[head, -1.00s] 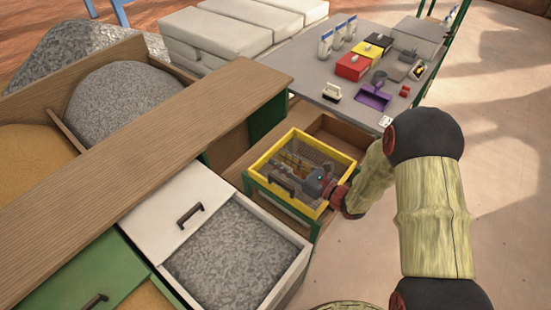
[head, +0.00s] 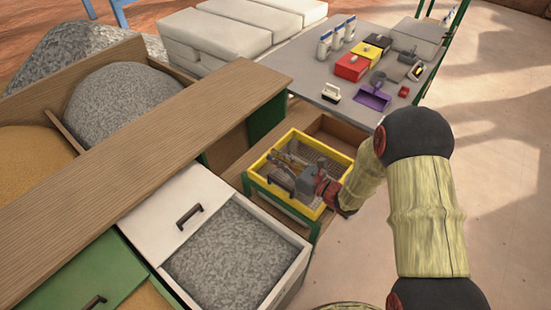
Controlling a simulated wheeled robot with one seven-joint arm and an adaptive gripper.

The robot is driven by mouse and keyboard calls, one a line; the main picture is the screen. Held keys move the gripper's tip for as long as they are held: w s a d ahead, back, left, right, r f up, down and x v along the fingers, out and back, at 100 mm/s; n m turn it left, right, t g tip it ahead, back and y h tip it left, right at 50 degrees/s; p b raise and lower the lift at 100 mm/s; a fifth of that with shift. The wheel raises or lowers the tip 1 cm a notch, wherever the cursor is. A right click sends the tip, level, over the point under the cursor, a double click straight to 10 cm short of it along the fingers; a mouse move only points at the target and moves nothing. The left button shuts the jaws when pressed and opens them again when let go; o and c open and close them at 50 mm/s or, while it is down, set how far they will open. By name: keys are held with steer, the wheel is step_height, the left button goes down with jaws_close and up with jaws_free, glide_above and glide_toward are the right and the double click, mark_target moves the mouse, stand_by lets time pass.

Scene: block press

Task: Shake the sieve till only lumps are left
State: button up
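The sieve (head: 270,150) is a yellow rectangular frame with a wire mesh floor, set over a wooden box between the drawer bench and the grey table. Some brownish shapes show on the mesh towards its back left; I cannot tell whether they are lumps. A dark bar-shaped handle shows at the sieve's near left side. My gripper (head: 303,182) is inside the sieve's outline, reaching in from the right near that handle. Its fingers are small and partly hidden, so I cannot tell whether they are shut on the handle.
An open drawer of grey gravel (head: 225,255) is at the near left, below a wooden bench top (head: 150,155) with bins of gravel and sand. The grey table (head: 310,85) behind holds bottles, red, yellow and black boxes and a purple scoop (head: 372,97). Floor at right is clear.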

steer(key=shift+c, duration=0.2)
stand_by(0.7)
steer(key=o, duration=0.7)
steer(key=shift+o, duration=0.4)
steer(key=v, duration=1.2)
steer(key=shift+c, duration=0.2)
